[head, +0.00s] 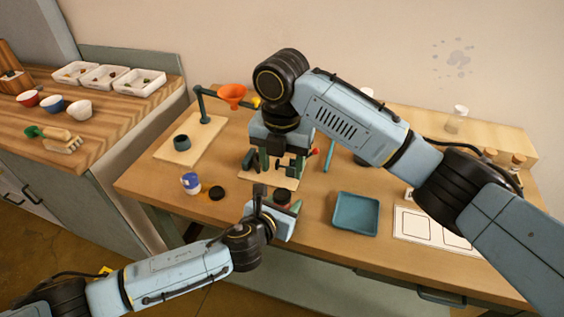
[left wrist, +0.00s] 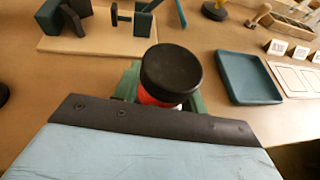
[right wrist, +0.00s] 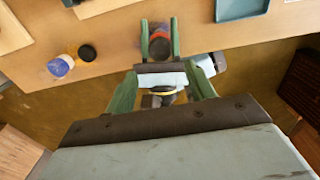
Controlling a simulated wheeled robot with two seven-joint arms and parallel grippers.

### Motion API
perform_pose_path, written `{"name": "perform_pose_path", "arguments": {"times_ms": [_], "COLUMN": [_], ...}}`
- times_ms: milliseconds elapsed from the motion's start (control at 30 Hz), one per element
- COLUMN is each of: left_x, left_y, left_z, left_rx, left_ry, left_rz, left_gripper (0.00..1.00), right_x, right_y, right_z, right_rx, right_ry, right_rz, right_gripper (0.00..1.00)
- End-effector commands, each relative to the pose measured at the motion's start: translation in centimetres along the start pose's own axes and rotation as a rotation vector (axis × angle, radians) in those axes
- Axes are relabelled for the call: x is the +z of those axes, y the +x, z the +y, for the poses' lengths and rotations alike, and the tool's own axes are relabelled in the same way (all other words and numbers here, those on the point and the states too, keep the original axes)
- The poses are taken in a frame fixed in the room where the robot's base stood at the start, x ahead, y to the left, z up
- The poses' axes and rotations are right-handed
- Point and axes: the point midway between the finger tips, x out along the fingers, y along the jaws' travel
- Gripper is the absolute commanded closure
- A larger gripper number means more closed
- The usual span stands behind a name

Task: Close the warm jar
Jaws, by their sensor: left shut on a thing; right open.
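The warm jar (left wrist: 158,98) shows as a strip of red-orange glass under a black lid (left wrist: 168,70) in the left wrist view. The lid sits over the jar's mouth; I cannot tell whether it is fully seated. My left gripper (head: 287,209) is shut on the jar, with a green finger on each side. In the right wrist view the lid and a red edge (right wrist: 160,48) show between the left fingers. My right gripper (right wrist: 162,72) is open and empty, pointing down, its fingers apart and not around the lid.
A blue-and-white jar (head: 190,183) stands left, with a loose black lid (head: 216,193) beside it. A teal tray (head: 356,214) and white cards (head: 430,232) lie right. An orange funnel (head: 231,93) on a stand is behind left. Table front between jar and tray is clear.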

Motion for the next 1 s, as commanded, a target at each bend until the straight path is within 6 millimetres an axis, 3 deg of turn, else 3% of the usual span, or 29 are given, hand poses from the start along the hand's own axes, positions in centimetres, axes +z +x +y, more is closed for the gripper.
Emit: {"name": "perform_pose_path", "arguments": {"times_ms": [167, 600, 1000], "left_x": [-0.1, -0.1, -0.1], "left_y": [0.0, 0.0, 0.0], "left_z": [0.0, 0.0, 0.0], "left_rx": [0.001, 0.0, 0.0], "left_ry": [0.0, 0.0, 0.0], "left_rz": [0.002, 0.002, 0.002], "left_gripper": [1.0, 1.0, 1.0], "right_x": [0.0, 0.0, 0.0], "right_y": [1.1, 7.2, 8.1], "right_z": [0.0, 0.0, 0.0], "right_rx": [-0.001, 0.0, 0.0], "right_ry": [0.002, 0.002, 0.002], "right_rz": [0.002, 0.001, 0.001], "right_gripper": [0.46, 0.46, 0.46]}}
